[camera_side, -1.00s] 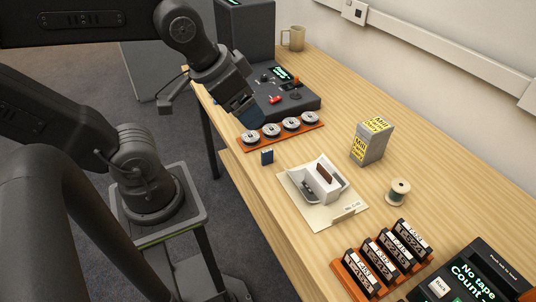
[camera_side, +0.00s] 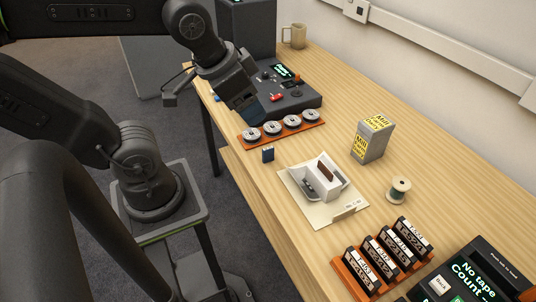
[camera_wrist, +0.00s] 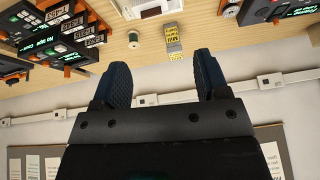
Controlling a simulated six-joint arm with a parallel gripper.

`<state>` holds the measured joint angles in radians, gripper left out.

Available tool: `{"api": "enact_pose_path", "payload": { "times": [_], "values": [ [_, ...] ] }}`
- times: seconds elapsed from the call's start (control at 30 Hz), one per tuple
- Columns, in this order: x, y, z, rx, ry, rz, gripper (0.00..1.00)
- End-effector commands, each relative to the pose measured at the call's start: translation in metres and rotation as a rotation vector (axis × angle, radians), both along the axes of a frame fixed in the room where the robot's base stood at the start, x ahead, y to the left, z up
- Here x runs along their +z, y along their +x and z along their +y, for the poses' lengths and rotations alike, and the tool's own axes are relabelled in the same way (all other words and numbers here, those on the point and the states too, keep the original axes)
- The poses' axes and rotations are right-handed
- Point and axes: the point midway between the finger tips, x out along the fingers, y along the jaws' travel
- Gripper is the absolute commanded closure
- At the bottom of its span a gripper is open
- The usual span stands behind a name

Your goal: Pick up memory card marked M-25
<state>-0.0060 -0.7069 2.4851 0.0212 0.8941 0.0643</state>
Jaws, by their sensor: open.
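A small dark blue upright piece (camera_side: 267,155) stands on the wooden table in the side view, just in front of the reel rack. It may be the memory card; no M-25 marking can be read on it. I cannot make it out in the wrist view. My gripper (camera_side: 251,111) hangs above the table's near edge, over the left end of the reel rack, up and to the left of the blue piece. In the wrist view my gripper (camera_wrist: 162,62) has its two dark blue fingers wide apart with nothing between them.
An orange rack of several reels (camera_side: 293,122) stands before a dark console (camera_side: 290,97). A white open box (camera_side: 333,175) sits on a paper sheet. A grey-yellow carton (camera_side: 373,139), a thread spool (camera_side: 398,190) and a rack of labelled cassettes (camera_side: 385,255) stand to the right.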

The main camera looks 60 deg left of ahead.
Motion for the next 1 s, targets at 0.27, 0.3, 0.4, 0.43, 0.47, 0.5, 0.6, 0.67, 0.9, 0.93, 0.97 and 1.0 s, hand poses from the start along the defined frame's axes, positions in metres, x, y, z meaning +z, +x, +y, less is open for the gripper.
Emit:
{"api": "enact_pose_path", "payload": {
  "times": [0.27,0.3,0.4,0.43,0.47,0.5,0.6,0.67,0.9,0.93,0.97,1.0],
  "values": [
    [-0.046,0.054,0.035,-0.483,0.327,0.241,0.32],
    [-0.055,0.062,0.041,-0.574,0.37,0.282,0.32],
    [-0.081,0.08,0.057,-0.811,0.461,0.388,0.32],
    [-0.089,0.085,0.061,-0.88,0.482,0.417,0.32],
    [-0.097,0.089,0.066,-0.949,0.501,0.446,0.32],
    [-0.107,0.094,0.071,-1.037,0.523,0.481,0.32],
    [-0.13,0.103,0.082,-1.222,0.555,0.547,0.32],
    [-0.14,0.106,0.087,-1.305,0.566,0.576,0.32],
    [-0.163,0.11,0.096,-1.435,0.579,0.617,0.32],
    [-0.168,0.11,0.098,-1.435,0.579,0.618,0.32],
    [-0.173,0.11,0.099,-1.434,0.577,0.617,0.32],
    [-0.18,0.109,0.101,-1.434,0.576,0.618,0.32]
  ]
}}
